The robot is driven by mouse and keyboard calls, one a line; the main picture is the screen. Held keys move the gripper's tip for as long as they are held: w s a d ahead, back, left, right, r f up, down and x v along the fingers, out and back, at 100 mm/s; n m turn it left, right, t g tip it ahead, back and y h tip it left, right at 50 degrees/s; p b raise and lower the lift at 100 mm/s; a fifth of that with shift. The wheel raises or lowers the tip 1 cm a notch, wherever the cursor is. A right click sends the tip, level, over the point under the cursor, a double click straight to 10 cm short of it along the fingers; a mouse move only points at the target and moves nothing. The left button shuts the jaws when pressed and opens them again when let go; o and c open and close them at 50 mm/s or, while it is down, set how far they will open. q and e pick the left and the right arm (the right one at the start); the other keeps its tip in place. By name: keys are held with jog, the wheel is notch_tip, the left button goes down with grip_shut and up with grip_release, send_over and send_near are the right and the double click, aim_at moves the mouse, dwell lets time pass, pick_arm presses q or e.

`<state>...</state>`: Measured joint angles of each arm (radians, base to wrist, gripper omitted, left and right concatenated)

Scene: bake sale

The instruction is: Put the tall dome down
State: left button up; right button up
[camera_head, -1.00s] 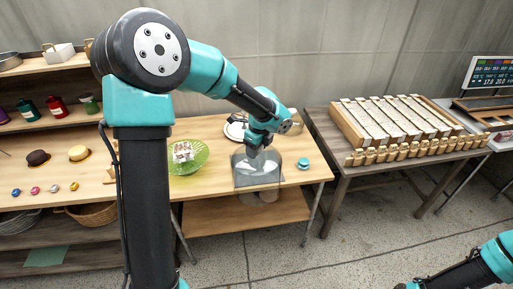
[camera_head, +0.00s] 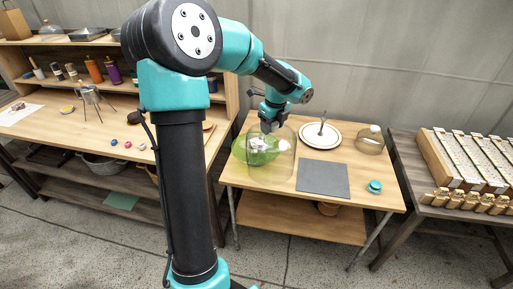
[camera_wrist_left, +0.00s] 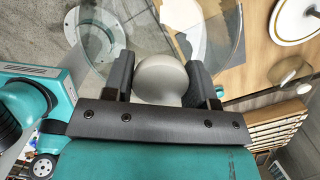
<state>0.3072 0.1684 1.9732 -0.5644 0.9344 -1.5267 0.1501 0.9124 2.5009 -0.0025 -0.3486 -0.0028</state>
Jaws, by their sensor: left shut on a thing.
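The tall dome (camera_head: 284,165) is clear glass with a pale round knob (camera_wrist_left: 162,78). My left gripper (camera_head: 268,124) is shut on that knob, with one finger on each side of it in the left wrist view (camera_wrist_left: 162,85). The dome hangs below the gripper, at the left part of the small wooden table (camera_head: 385,203). In the head view it overlaps the right side of a green bowl (camera_head: 243,151) with pale items in it. I cannot tell whether the dome touches the bowl or the table. My right gripper is out of view.
A bare grey mat (camera_head: 322,179) lies right of the dome. Behind it is a white plate (camera_head: 308,140) with an upright dark stem. A small glass dome (camera_head: 370,140) and a teal object (camera_head: 374,187) are further right. Shelves stand left, a rack table right.

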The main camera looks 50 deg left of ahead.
aim_at(256, 130)
pick_arm(q)
jog(key=s+a, duration=0.1)
jog(key=s+a+r, duration=0.1)
jog(key=s+a, duration=0.1)
jog(key=shift+s+a+r, duration=0.2)
jog(key=shift+a+r, duration=0.2)
jog(key=w+a+f, duration=0.1)
jog(key=w+a, duration=0.8)
jog(key=a, duration=0.3)
jog(key=shift+w+a+f, duration=0.25)
jog(key=shift+w+a, duration=0.05)
jog(key=shift+a, duration=0.1)
jog(key=shift+f, duration=0.1)
jog(key=shift+f, duration=1.85)
jog(key=o, duration=1.1)
